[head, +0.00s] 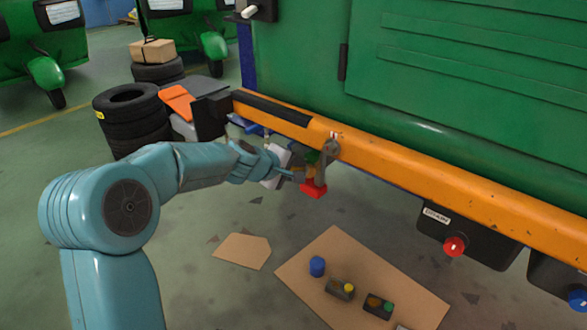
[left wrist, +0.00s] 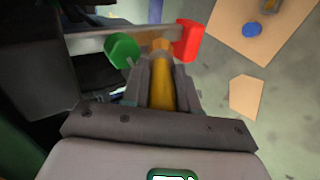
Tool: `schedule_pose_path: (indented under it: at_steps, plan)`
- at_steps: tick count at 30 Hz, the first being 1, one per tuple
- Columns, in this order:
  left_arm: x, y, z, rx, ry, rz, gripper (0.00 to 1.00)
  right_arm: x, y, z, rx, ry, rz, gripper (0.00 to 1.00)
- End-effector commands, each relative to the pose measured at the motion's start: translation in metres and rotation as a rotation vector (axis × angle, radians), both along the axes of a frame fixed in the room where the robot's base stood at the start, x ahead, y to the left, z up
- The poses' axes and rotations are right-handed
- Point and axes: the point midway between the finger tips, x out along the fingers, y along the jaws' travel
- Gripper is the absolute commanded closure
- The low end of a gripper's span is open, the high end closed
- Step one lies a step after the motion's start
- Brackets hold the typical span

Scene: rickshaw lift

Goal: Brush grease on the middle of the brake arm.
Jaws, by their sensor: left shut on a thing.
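The grey brake arm (head: 329,154) hangs below the orange beam of the green rickshaw; in the left wrist view it is a grey bar (left wrist: 88,42). A red block (head: 313,189) is at its lower end, also in the left wrist view (left wrist: 189,40). A green round part (left wrist: 122,50) sits farther along the bar. My left gripper (left wrist: 160,88) is shut on the orange-yellow handle of a brush (left wrist: 160,75). The brush's far end is at the bar, between green and red; I cannot tell whether it touches. Its bristles are not clear. My right gripper is out of view.
The orange beam (head: 440,182) runs across above. Dark boxes with a red knob (head: 454,246) and a blue knob (head: 577,299) hang under it. A cardboard sheet (head: 330,250) on the floor holds a blue cup (head: 317,266) and small boxes. Tyres (head: 130,117) stand behind my left arm.

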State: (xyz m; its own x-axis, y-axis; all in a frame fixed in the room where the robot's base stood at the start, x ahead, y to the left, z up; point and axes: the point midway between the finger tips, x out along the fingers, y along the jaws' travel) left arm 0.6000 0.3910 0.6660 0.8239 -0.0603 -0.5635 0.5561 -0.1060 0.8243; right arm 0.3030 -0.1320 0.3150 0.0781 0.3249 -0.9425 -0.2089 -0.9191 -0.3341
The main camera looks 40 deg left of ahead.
Motion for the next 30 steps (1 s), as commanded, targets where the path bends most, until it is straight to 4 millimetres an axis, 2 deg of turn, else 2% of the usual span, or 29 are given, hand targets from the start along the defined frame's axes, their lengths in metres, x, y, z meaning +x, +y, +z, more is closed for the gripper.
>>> schedule_pose_path:
  at_steps: [9, 14, 23, 30]
  plan:
    - [-0.001, -0.033, 0.002, -0.001, 0.000, -0.009, 1.00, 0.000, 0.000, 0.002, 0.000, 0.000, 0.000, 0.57]
    - [-0.001, -0.039, 0.001, -0.002, 0.000, -0.010, 1.00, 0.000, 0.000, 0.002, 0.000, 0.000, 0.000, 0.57]
    - [-0.003, -0.037, -0.012, -0.002, 0.001, -0.008, 1.00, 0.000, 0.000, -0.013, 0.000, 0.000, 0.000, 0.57]
    - [-0.001, -0.014, -0.011, -0.001, 0.000, -0.003, 1.00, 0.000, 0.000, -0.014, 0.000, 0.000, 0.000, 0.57]
